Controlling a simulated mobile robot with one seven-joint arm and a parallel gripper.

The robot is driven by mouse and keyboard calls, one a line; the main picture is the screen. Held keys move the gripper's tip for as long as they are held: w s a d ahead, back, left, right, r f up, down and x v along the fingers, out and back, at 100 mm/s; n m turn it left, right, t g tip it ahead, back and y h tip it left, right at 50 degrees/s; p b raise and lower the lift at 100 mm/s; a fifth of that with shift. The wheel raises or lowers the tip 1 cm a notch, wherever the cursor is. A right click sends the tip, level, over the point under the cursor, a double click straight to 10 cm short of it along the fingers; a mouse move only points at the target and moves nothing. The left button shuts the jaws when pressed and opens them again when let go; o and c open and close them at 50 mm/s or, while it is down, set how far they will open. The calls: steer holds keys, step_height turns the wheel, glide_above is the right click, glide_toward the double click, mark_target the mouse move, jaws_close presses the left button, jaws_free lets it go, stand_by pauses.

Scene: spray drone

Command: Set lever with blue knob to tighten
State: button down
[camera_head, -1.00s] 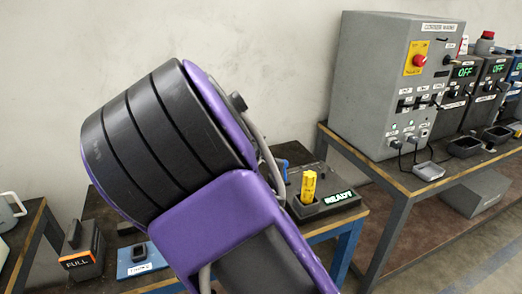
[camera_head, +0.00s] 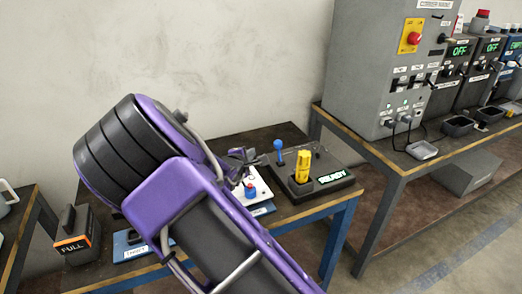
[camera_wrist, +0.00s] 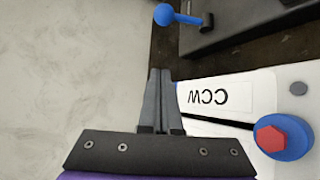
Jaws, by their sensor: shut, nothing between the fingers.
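The blue knob (camera_head: 279,146) tops a short lever on the black base (camera_head: 345,187) on the table, right of my gripper (camera_head: 243,156) in the head view. In the wrist view the blue knob (camera_wrist: 164,14) is at the top edge, and its arm runs right to a dark pivot. My gripper (camera_wrist: 160,74) is shut and empty, its fingertips pointing toward the knob with a gap between them. In the head view the gripper is small and partly behind my arm. No "tighten" marking is readable.
A white panel (camera_wrist: 205,97) marked CCW, with a red and blue hexagonal knob (camera_wrist: 271,138), lies beside the gripper. A yellow block (camera_head: 302,167) stands upright by the READY display (camera_head: 334,174). A grey control cabinet (camera_head: 372,70) stands on the right table. A wall is behind.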

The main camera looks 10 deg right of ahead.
mark_target(279, 151)
steer(key=b+x, duration=0.2)
steer(key=x, duration=0.6)
steer(key=shift+w+d+f, duration=0.2)
steer(key=shift+w+f, duration=0.05)
steer(key=shift+s+d+r+b, duration=0.2)
steer(key=shift+d+r, duration=0.05)
steer(key=shift+d, duration=0.3)
steer(key=shift+s+d+r+b, duration=0.15)
steer(key=shift+s+d+r, duration=0.05)
steer(key=shift+d, duration=0.35)
steer(key=shift+s+d+r, duration=0.3)
steer(key=shift+s+d, duration=0.05)
steer(key=shift+d, duration=0.1)
steer(key=shift+s+a, duration=0.1)
